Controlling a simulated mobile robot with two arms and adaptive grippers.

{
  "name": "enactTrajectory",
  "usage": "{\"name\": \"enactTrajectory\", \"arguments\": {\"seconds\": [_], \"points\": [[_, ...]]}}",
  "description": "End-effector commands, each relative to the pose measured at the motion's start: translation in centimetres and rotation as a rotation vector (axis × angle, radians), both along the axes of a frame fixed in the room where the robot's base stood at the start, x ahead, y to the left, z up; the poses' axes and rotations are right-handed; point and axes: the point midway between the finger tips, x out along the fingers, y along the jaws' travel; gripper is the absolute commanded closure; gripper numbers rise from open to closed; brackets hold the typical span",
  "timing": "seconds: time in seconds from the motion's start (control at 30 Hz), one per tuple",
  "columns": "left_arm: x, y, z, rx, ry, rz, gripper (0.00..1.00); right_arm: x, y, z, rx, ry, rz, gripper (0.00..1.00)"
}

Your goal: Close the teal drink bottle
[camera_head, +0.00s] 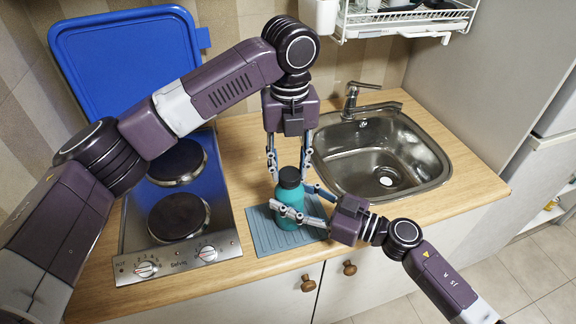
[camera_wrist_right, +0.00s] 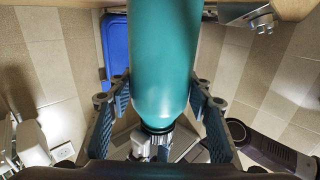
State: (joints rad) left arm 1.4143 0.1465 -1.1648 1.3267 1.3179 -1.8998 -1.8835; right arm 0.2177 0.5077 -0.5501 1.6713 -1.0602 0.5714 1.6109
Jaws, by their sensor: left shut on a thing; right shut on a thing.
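The teal drink bottle (camera_head: 287,203) stands upright on a blue-grey ribbed mat (camera_head: 262,236) between the hob and the sink. Its black cap (camera_head: 289,174) sits at the mouth, in line with the bottle; I cannot tell how tightly it is seated. My left gripper (camera_head: 290,179) points down from above and is shut on the cap. My right gripper (camera_head: 293,200) comes in from the right and is shut around the bottle's body. In the right wrist view the teal bottle (camera_wrist_right: 165,65) is between the finger pads, with the left gripper (camera_wrist_right: 152,146) at its cap end.
The hob (camera_head: 180,213) with two dark plates is left of the mat, its blue lid (camera_head: 125,60) raised behind it. The steel sink (camera_head: 380,155) and tap (camera_head: 352,97) are to the right. A white dish rack (camera_head: 405,22) hangs above. The counter's front edge is close to the mat.

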Motion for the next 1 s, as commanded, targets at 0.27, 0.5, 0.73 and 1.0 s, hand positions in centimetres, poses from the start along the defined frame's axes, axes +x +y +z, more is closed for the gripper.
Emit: {"name": "enactTrajectory", "arguments": {"seconds": [0.27,0.5,0.73,1.0], "points": [[-0.03,-0.30,0.02,-0.002,0.000,-0.554,0.74,-0.06,0.02,-0.04,-0.001,0.000,0.001,1.00],[-0.11,-0.43,0.00,-0.002,-0.001,-0.889,0.74,-0.07,0.02,-0.05,-0.001,0.000,0.002,1.00],[-0.12,-0.45,0.00,-0.002,-0.001,-0.947,0.74,-0.07,0.04,-0.06,-0.001,0.000,0.002,1.00],[-0.12,-0.45,0.00,-0.002,-0.001,-0.944,0.55,-0.07,0.04,-0.06,0.000,0.001,0.002,1.00]]}}
